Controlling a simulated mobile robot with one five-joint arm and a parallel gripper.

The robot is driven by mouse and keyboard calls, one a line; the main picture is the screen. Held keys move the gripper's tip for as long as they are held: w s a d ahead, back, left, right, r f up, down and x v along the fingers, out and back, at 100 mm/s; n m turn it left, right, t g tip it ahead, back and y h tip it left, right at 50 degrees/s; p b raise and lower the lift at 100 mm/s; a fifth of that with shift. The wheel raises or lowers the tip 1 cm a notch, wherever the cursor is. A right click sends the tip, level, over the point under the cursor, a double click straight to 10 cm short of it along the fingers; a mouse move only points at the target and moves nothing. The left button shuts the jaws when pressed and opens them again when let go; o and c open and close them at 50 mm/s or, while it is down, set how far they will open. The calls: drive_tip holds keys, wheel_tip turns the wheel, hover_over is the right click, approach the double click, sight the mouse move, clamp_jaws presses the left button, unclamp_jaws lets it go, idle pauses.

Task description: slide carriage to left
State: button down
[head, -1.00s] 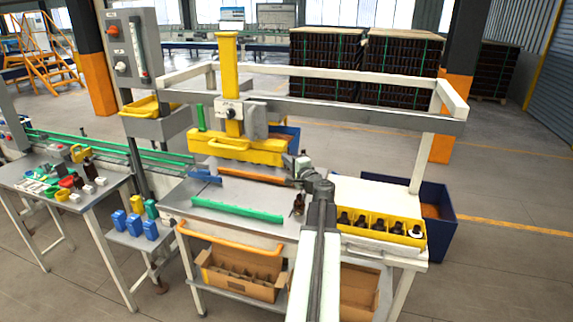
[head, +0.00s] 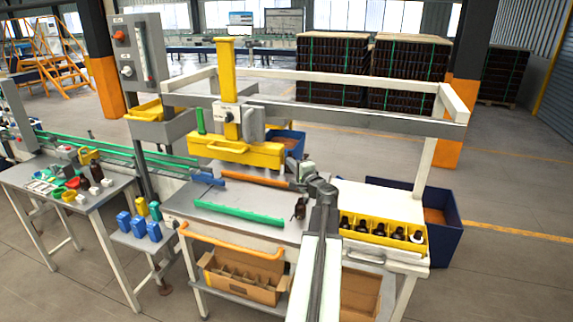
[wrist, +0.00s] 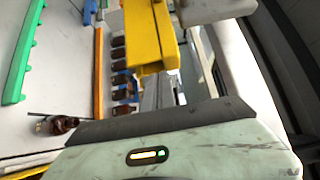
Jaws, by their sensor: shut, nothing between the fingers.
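The yellow carriage (head: 237,152) hangs from the grey cross beam, left of its middle, with a yellow post (head: 229,72) above. My gripper (head: 299,171) is low beside the carriage's right end. In the head view I cannot tell whether they touch. In the wrist view the yellow carriage (wrist: 147,38) is ahead of the gripper's dark front edge, with a small gap showing. The gripper is shut and empty; its fingertips are hard to make out.
A dark bottle (head: 299,208) stands on the grey tabletop, close to my arm; it also shows in the wrist view (wrist: 62,124). A green rail (head: 238,214) and an orange rail (head: 257,179) lie on the tabletop. A yellow bottle tray (head: 382,236) is at right.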

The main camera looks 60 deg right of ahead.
drive_tip(key=v, duration=1)
drive_tip(key=shift+s, duration=0.5)
drive_tip(key=shift+d, duration=0.1)
